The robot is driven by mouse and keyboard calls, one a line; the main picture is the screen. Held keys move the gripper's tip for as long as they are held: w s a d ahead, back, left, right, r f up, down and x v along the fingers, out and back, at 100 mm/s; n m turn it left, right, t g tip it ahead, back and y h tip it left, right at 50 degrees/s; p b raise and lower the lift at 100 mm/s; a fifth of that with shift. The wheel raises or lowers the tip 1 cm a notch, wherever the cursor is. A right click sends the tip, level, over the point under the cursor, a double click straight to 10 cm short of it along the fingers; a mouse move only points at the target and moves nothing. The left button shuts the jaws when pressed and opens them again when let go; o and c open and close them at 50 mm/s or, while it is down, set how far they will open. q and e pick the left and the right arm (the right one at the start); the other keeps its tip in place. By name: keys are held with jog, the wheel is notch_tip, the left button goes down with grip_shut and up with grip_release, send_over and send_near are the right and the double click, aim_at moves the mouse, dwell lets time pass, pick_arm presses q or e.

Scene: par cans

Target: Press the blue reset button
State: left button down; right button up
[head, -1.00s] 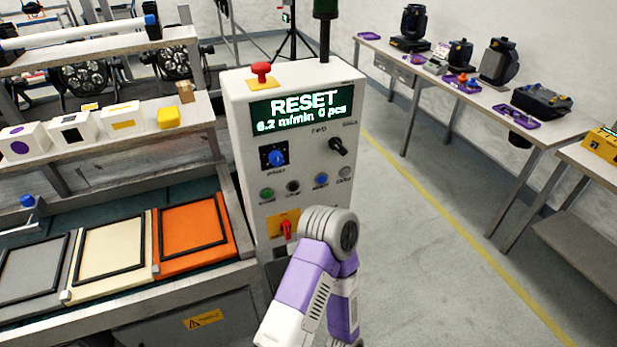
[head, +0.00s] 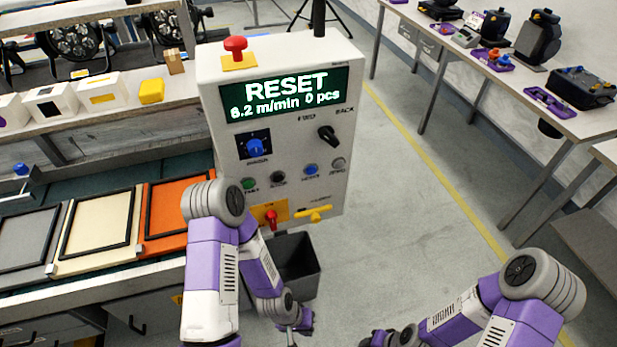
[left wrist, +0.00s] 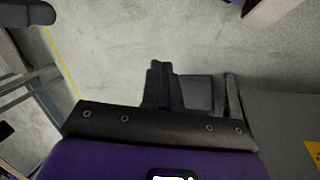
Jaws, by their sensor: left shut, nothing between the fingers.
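The blue reset button (head: 311,170) is on the front of the white control box (head: 289,110), in a row between a black button (head: 278,177) and a grey one (head: 338,164). A green button (head: 249,183) is at the row's left end. Nothing covers the blue button. The box's screen (head: 291,94) reads "RESET, 6.2 m/min, 0 pcs". My left gripper (head: 294,336) hangs low in front of the box, well below the button and apart from it. Its shut, empty fingers show in the left wrist view (left wrist: 160,85). My right arm shows at lower right, its gripper out of frame.
A blue knob (head: 253,146), black switch (head: 328,136), red switch (head: 271,218), yellow handle (head: 314,214) and red mushroom button (head: 235,48) are also on the box. A dark bin (head: 296,262) stands below it. Framed panels lie left. Floor to the right is clear.

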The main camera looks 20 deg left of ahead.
jog(key=shift+o, duration=2)
jog(key=o, duration=0.6)
jog(key=shift+r+p, duration=0.3)
pick_arm(q)
jog(key=s+d+r+m+g+y, duration=0.35)
jog(key=r+m, duration=0.35)
jog(key=m, duration=0.6)
jog(key=w+a+r+m+t+y+p, duration=0.1)
jog(key=w+a+r+m+t+y, duration=0.3)
jog(key=r+m, duration=0.35)
jog(key=w+a+r+m+t+y, duration=0.2)
jog(key=w+r+m+t+y, duration=0.25)
jog(key=r+m+y, duration=0.35)
jog(key=w+d+r+m+t, duration=0.1)
jog(key=w+d+r+t, duration=0.1)
jog(key=r, duration=0.6)
jog(key=w+d+r+m+t+h, duration=0.1)
jog(key=w+d+r+m+t, duration=0.1)
jog(key=d+r+t, duration=0.2)
notch_tip(320, 180, up, 6)
jog(key=t, duration=0.3)
jog(key=shift+w+d+f, duration=0.25)
jog(key=shift+w+d, duration=0.05)
jog(key=shift+w, duration=0.05)
pick_arm(e)
jog(key=shift+r, duration=0.75)
